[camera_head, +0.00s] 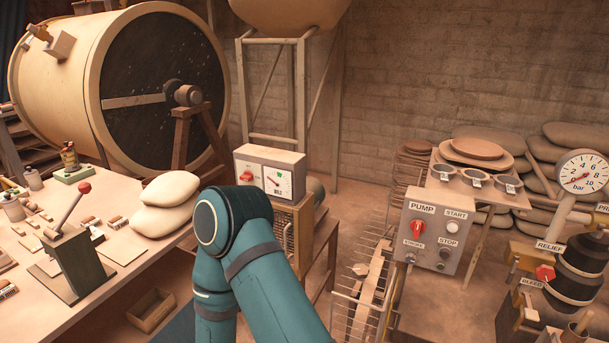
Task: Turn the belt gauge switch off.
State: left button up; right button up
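A pale box with a round dial and a red switch knob (246,176) stands in the middle of the view. I take it to be the belt gauge (284,157), but I can read no name on it. Whether the knob is set on or off is too small to tell. A teal arm of mine rises from the bottom edge, and its bent joint is in front of the box's lower left. Neither gripper shows.
A bench (96,315) with a lever stand (76,262) and pale sacks (167,205) is at left. A PUMP control box (433,235), a pressure dial (582,173) and a red relief knob (545,273) stand at right. A wire rack (345,306) is between.

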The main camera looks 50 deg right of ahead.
aim_at(247, 176)
jog(key=z, duration=1.5)
